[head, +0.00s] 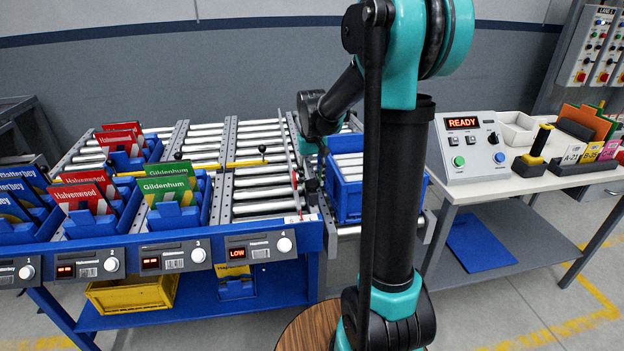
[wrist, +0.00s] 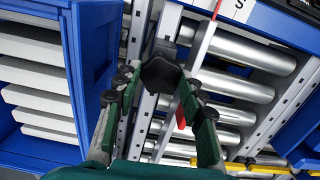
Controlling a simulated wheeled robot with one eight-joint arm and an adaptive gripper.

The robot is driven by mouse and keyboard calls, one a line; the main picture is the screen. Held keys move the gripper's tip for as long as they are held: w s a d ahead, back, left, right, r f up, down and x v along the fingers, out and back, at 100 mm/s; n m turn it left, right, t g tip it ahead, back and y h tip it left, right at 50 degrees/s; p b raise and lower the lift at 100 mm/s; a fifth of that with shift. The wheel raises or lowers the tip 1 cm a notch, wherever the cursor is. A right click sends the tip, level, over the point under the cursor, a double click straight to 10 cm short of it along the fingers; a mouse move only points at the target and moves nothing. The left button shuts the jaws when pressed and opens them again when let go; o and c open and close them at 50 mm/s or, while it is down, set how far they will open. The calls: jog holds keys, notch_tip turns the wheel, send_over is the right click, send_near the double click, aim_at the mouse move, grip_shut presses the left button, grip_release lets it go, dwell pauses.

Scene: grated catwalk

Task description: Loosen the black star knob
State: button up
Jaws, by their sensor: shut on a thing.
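The black star knob (wrist: 160,74) shows in the wrist view between my fingertips, beside the metal rail at the edge of the roller lane. My gripper (wrist: 166,76) has green fingers with dark pads. They slant inward and are shut on the knob from both sides. The pads hide part of its rim, so its turn cannot be read. In the head view my gripper points down at the right side of the roller lanes, beside the blue crate, and is partly hidden by my own arm.
A blue crate (head: 346,207) with light ribbed contents stands close right of my gripper. Steel rollers (head: 262,181) and yellow bars lie left. Blue bins with red and green cards are farther left. A control box (head: 468,147) reading READY stands on the right table.

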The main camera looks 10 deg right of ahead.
aim_at(312, 182)
jog(key=n, duration=0.5)
jog(key=shift+n, duration=0.4)
jog(key=n, duration=0.4)
jog(key=shift+n, duration=0.4)
jog(key=o, duration=1.2)
jog(key=shift+c, duration=0.2)
notch_tip(312, 182, up, 12)
